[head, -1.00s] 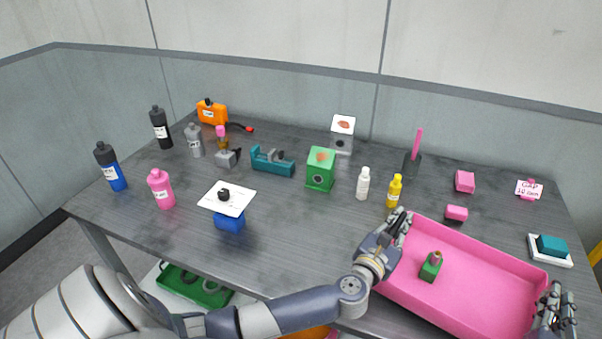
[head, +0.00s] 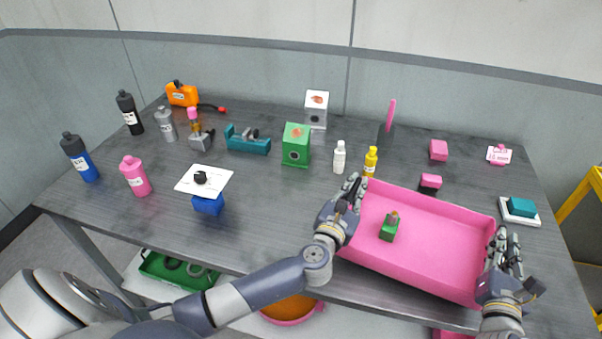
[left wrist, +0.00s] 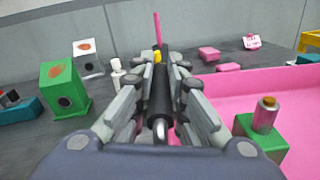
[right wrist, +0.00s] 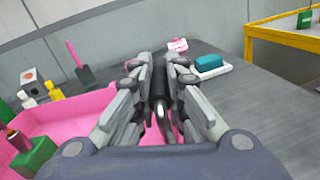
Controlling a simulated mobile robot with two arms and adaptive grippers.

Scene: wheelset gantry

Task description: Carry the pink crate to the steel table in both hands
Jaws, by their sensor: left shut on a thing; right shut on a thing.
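The pink crate (head: 440,240) is at the front right of the steel table (head: 270,220), over or on its top; I cannot tell whether it touches. A small green block with a brownish peg (head: 389,228) is inside, near its left end. My left gripper (head: 352,192) is shut on the crate's left wall. My right gripper (head: 503,245) is shut on its right wall. The crate also shows in the left wrist view (left wrist: 232,90) and in the right wrist view (right wrist: 75,118). The fingers hide the gripped rims.
Behind the crate stand a yellow bottle (head: 370,161), a white bottle (head: 339,157) and a pink block (head: 430,183). A teal block on a white tray (head: 520,209) is close to its right. A yellow frame (head: 585,195) stands further right. The table's front middle is clear.

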